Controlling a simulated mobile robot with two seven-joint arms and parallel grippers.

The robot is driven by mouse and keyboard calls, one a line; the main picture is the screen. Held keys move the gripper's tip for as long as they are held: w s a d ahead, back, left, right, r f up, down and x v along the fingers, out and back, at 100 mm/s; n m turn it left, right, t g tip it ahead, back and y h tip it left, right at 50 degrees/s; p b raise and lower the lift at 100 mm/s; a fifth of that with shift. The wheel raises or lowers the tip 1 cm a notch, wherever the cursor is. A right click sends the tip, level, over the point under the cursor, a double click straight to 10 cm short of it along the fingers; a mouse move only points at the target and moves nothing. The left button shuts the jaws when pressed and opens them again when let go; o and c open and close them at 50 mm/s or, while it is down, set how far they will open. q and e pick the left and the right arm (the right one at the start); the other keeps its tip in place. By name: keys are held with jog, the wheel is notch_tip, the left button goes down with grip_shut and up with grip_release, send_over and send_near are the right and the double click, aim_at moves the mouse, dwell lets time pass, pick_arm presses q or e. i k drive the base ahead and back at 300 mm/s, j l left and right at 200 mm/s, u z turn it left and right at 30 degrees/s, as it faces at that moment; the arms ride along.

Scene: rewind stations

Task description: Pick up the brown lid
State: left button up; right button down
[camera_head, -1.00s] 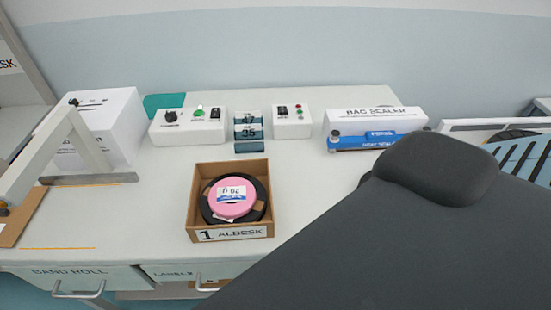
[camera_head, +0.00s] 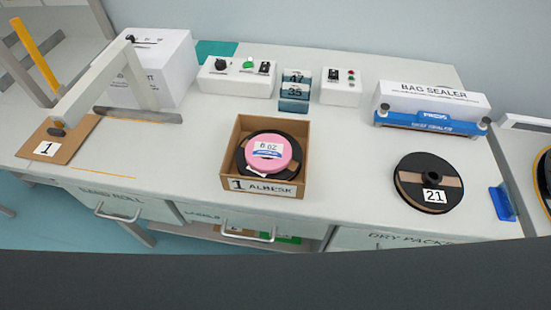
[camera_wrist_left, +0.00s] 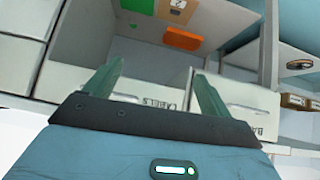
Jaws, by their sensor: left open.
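A flat brown panel (camera_head: 72,138) with a white "1" label lies at the left end of the bench in the head view. It appears to be the brown lid. A white angled frame stands over it and hides part of it. My left gripper (camera_wrist_left: 155,88) is open, its two green fingers wide apart with nothing between them. The left wrist view shows drawer fronts and a shelf space beyond the fingers; the brown panel is not recognisable there. Neither gripper shows in the head view.
An open cardboard box (camera_head: 267,190) marked "1 ALBESK" holds a black spool and pink roll. A black spool (camera_head: 429,183) marked "21" lies to the right. A bag sealer (camera_head: 430,108) and control boxes stand behind.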

aim_at(50, 143)
jog(key=u, duration=1.55)
jog(key=j+z, duration=0.1)
jog(key=z, duration=0.9)
jog(key=j+z, duration=0.85)
jog(key=k+j+z, duration=0.2)
jog(key=j, duration=0.25)
jog(key=j+z, duration=0.2)
jog(key=j, duration=0.25)
jog(key=k+j, duration=0.1)
jog(key=j, duration=0.2)
jog(key=k+j, duration=0.1)
jog(key=j, duration=0.2)
jog(key=k+j+z, duration=0.1)
jog(key=j, duration=0.2)
